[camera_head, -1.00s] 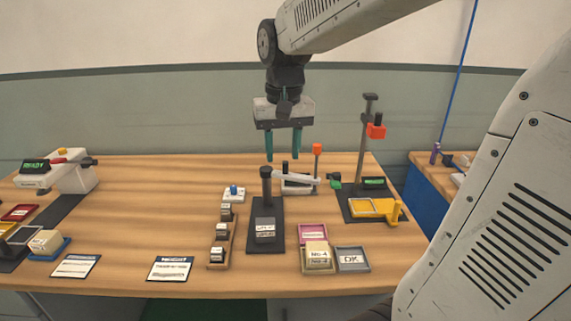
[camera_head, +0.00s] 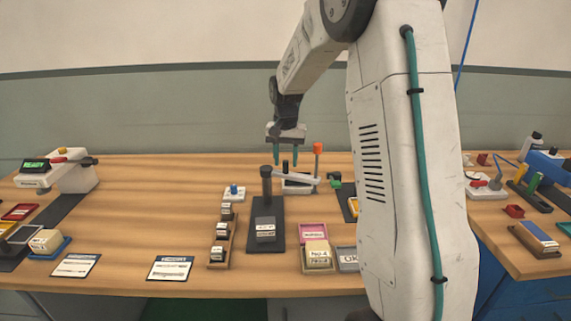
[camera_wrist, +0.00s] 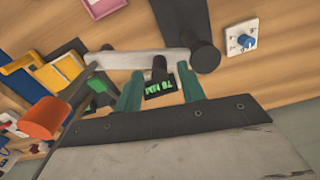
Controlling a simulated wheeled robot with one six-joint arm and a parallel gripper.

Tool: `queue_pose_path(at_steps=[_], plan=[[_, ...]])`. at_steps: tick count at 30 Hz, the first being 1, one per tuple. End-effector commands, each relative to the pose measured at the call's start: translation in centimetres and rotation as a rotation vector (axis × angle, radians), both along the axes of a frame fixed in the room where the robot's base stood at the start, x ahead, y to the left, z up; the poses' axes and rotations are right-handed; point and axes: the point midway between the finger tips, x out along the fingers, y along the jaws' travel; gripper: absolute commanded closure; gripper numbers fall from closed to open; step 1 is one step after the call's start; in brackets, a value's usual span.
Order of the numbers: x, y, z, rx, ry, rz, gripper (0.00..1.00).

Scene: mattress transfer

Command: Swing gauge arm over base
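The gauge has a black post (camera_head: 267,187) on a dark base plate (camera_head: 259,208), with a grey labelled block (camera_head: 265,228) on the plate. Its pale gauge arm (camera_head: 294,178) sticks out to the right from the post, past the plate's edge. My gripper (camera_head: 286,157) is open and empty, behind and above the gauge arm. In the wrist view the teal fingers (camera_wrist: 160,88) are apart, with the pale arm (camera_wrist: 142,59) beyond their tips and a black part with green lettering (camera_wrist: 160,85) between them. The post (camera_wrist: 206,56) shows beside them. I cannot tell whether a finger touches the arm.
An orange-topped post (camera_head: 318,150) stands close to the right of my gripper. A pink tray (camera_head: 313,231) and cream block (camera_head: 318,254) lie to the right of the base plate. A rack of small blocks (camera_head: 221,240) is to its left.

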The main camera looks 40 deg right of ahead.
Motion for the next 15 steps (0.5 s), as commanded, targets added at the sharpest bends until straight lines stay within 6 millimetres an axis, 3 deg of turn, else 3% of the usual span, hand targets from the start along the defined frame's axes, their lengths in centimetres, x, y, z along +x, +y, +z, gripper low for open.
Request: queue_pose_path(at_steps=[6, 14, 15], plan=[[0.0, 0.0, -1.9, 0.001, 0.001, 0.0, 0.6], [0.0, 0.0, -2.0, -0.001, -0.001, 0.0, 0.6], [0.0, 0.0, -2.0, -0.001, -0.001, 0.0, 0.69]])
